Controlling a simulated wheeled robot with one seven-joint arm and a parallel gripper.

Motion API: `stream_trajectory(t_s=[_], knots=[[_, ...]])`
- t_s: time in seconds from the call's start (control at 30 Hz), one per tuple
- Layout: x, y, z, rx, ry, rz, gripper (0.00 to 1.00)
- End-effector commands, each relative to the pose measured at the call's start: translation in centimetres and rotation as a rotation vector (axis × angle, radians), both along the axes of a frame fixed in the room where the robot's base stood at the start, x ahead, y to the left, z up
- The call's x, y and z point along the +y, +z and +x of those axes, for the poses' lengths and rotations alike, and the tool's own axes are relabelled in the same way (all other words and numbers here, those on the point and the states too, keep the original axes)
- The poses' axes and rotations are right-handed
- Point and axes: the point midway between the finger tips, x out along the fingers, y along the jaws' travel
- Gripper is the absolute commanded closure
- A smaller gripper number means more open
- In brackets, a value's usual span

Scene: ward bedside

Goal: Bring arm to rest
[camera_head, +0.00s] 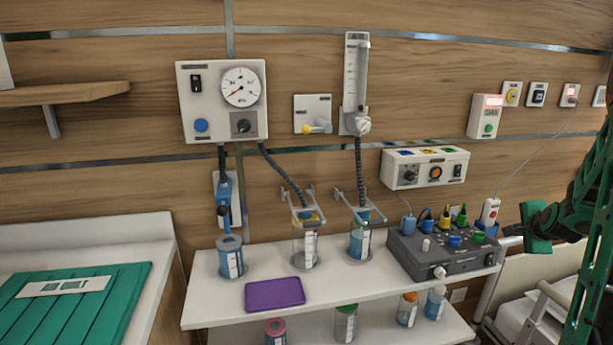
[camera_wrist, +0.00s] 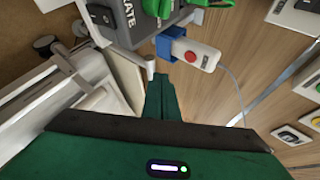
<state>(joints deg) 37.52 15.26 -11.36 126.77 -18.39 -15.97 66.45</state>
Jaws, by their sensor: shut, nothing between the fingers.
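My gripper (camera_head: 536,222) is at the right in the head view, with my green arm reaching in from the right edge. It is beside the right end of the grey connector box (camera_head: 445,262). In the wrist view my gripper's green fingers (camera_wrist: 162,98) are together and hold nothing. Past them the wrist view shows a white handset with a red button (camera_wrist: 196,54) in a blue holder (camera_wrist: 168,42) on the box side. The same handset (camera_head: 490,211) stands upright in the head view. I cannot tell whether the fingers touch anything.
A white shelf (camera_head: 215,312) carries canisters and a purple tray (camera_head: 274,293). A bed (camera_head: 530,305) with rails is at the lower right, close below my gripper. Wall switches (camera_head: 537,94) and a hanging cable are above. A cabinet with a green mat (camera_head: 95,305) stands left.

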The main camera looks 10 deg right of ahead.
Motion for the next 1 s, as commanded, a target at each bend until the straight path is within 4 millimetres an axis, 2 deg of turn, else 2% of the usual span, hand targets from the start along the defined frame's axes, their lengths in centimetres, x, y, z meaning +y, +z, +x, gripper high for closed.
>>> stream_trajectory(t_s=[0.17, 0.27, 0.47, 0.7, 0.8, 0.9, 1.0], knots=[[5.7, 0.9, -3.0, 0.208, 0.168, -0.077, 1.0], [9.4, 1.1, -6.1, 0.356, 0.292, -0.123, 1.0], [16.4, 1.3, -13.5, 0.619, 0.559, -0.181, 1.0], [23.8, 1.5, -24.0, 0.868, 0.909, -0.198, 1.0], [26.1, 1.5, -28.0, 0.938, 1.042, -0.188, 1.0], [27.9, 1.6, -31.0, 0.983, 1.146, -0.174, 1.0], [28.8, 1.6, -32.9, 1.008, 1.212, -0.163, 1.0]])
